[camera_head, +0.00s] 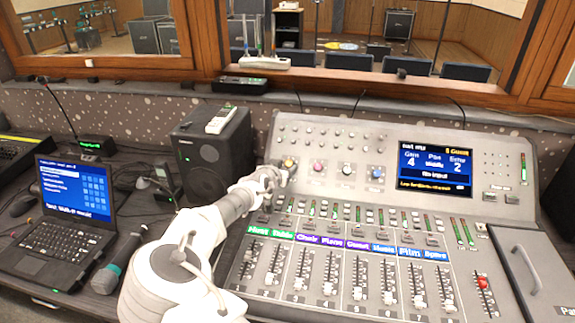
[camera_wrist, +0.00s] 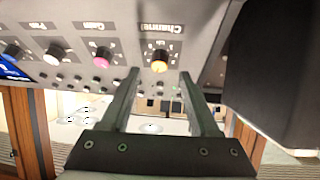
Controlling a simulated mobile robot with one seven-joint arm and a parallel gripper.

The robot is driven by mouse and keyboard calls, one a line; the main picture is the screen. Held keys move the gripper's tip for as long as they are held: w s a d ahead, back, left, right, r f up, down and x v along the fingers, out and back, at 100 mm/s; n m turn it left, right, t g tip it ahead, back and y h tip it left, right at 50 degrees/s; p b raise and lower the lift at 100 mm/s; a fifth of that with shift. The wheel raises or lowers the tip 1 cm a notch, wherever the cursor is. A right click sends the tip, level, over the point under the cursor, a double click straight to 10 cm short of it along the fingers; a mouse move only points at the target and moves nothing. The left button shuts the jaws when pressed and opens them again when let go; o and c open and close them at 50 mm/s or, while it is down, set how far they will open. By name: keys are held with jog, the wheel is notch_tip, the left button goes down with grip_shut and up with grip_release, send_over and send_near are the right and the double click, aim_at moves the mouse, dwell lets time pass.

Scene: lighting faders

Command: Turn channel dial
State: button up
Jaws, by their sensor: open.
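The channel dial (camera_head: 290,162) is a yellow-orange knob at the left of the upper dial row on the mixing console (camera_head: 255,277). In the wrist view, which is upside down, the channel dial (camera_wrist: 159,61) sits under the label "Channel". My gripper (camera_head: 282,174) is at the dial in the head view and partly covers that area. In the wrist view my gripper (camera_wrist: 160,74) is open, with one finger on each side of the dial's line. The dial shows just beyond the fingertips. I cannot tell whether they touch it.
A pink dial (camera_head: 318,167), a white dial (camera_head: 347,169) and a blue dial (camera_head: 377,173) stand to the right. The console screen (camera_head: 435,169) reads gain 4, echo 2. A black speaker (camera_head: 212,150) stands close left of my gripper. Fader rows lie below.

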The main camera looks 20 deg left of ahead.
aim_at(289, 164)
jog(key=shift+x, duration=2)
grip_shut()
